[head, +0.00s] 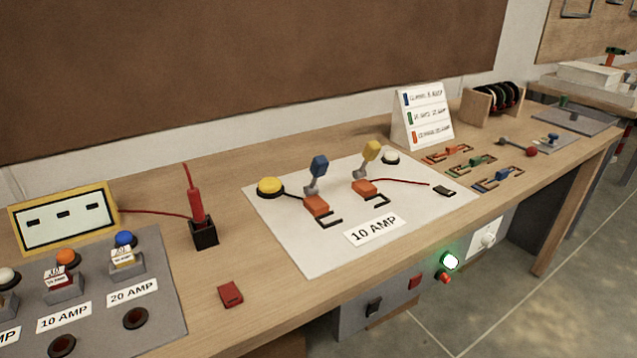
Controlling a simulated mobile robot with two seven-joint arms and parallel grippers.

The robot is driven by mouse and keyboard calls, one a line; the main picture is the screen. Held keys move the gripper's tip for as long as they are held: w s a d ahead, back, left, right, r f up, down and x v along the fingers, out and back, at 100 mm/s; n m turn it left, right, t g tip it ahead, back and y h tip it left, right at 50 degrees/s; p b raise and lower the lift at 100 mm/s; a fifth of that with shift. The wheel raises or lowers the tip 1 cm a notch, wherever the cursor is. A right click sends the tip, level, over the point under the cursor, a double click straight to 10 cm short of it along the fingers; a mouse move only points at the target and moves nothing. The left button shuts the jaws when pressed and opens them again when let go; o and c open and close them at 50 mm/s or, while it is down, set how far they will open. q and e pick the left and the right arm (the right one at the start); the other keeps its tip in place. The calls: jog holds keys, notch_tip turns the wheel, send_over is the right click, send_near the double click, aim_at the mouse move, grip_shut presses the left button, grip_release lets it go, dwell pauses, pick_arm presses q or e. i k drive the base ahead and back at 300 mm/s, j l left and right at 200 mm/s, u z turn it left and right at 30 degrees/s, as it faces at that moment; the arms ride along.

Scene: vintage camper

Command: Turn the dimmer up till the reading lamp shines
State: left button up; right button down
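I see no reading lamp that I can make out. A white plate with a round white knob or socket (488,240) is on the front of the bench at the right; I cannot tell whether it is a dimmer. To its left a small green light (450,261) glows above a red-orange button (444,277). A dark rocker switch (374,306) and a red part (414,282) are on the same grey front panel (352,323). Neither of my grippers is in view.
The wooden bench (270,265) carries a white board (290,250) labelled 10 AMP with blue and yellow levers, a grey panel (165,300) with coloured buttons, a yellow-framed meter (65,217), a red probe in a black holder (204,233) and a loose red block (230,294). Floor at right is clear.

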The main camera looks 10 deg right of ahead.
aim_at(488, 240)
jog(key=k+j+z, duration=0.1)
jog(key=j+z, duration=0.15)
jog(key=k+j+z, duration=0.2)
jog(key=j, duration=0.2)
jog(key=k+j+z, duration=0.1)
jog(key=j+z, duration=0.15)
jog(key=i+l, duration=0.15)
jog(key=i+l+u, duration=0.1)
jog(key=l, duration=0.3)
jog(key=i+l+u, duration=0.35)
jog(key=l, duration=0.3)
jog(key=i+l+u, duration=0.1)
jog(key=l+u, duration=0.15)
jog(key=l, duration=0.35)
jog(key=i+l+u, duration=0.25)
jog(key=l, duration=0.35)
jog(key=l+u, duration=0.25)
jog(key=l, duration=0.35)
jog(key=k, duration=0.05)
